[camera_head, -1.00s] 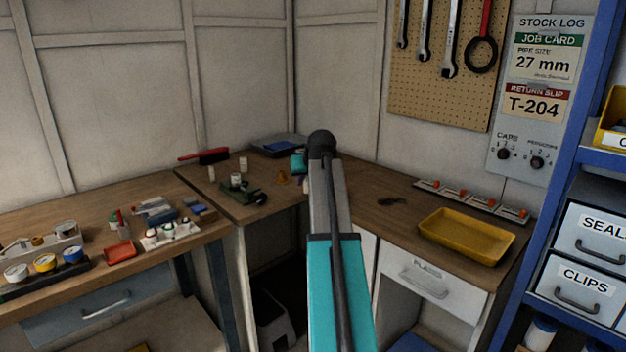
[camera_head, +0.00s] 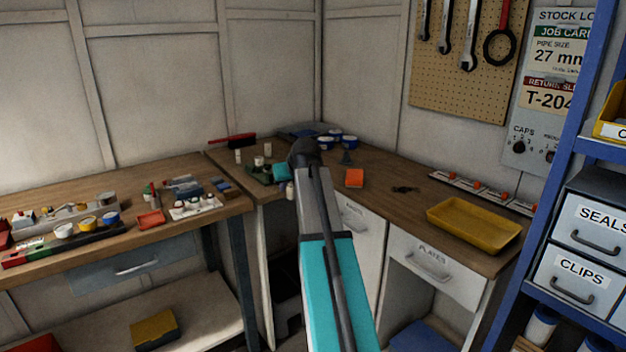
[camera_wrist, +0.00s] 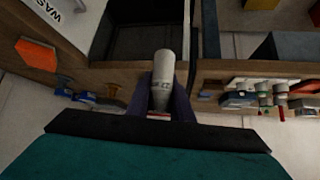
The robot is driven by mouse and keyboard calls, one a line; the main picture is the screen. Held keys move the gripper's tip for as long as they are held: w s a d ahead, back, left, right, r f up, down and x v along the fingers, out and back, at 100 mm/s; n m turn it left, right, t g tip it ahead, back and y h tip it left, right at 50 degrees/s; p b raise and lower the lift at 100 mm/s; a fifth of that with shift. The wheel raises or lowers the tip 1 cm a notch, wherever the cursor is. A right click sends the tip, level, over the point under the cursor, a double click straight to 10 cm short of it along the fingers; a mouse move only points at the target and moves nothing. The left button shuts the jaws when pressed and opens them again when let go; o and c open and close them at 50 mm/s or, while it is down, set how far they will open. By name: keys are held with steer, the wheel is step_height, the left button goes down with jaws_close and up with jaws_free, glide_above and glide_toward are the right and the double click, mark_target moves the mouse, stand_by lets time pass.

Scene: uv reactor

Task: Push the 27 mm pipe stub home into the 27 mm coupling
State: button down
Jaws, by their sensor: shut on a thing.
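My gripper (camera_wrist: 161,100) is shut on a pale, round piece that looks like the pipe stub (camera_wrist: 163,68); a small dark marking and a red band show on it. In the head view my arm hides most of the gripper, and a small pale end of the held piece (camera_head: 289,190) shows left of the arm. It is in the air, apart from any coupling. A green fixture (camera_head: 258,174) stands on the corner bench with a pale upright piece (camera_head: 259,161) at it, perhaps the coupling. I cannot read its size.
More pale cylinders (camera_head: 238,156) stand near the fixture, with a red-handled brush (camera_head: 232,140) behind. Blue-and-white tubs (camera_head: 337,140) and an orange block (camera_head: 354,178) lie right of my arm. A yellow tray (camera_head: 474,226) sits further right. The left bench (camera_head: 110,190) is crowded.

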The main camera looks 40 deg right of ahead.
steer(key=w+a+f+n+y, duration=0.1)
steer(key=w+a+f, duration=0.15)
steer(key=a, duration=0.85)
steer(key=w+a+f+n+y, duration=0.1)
steer(key=a+f+n, duration=0.15)
steer(key=a, duration=0.95)
steer(key=s+a+f, duration=0.2)
steer(key=a, duration=0.6)
steer(key=s+a+f+y, duration=0.1)
steer(key=s+a+f, duration=0.2)
steer(key=a, duration=0.6)
steer(key=shift+s+a+f, duration=0.15)
steer(key=shift+s+f, duration=0.05)
steer(key=shift+f, duration=0.05)
steer(key=shift+d, duration=0.2)
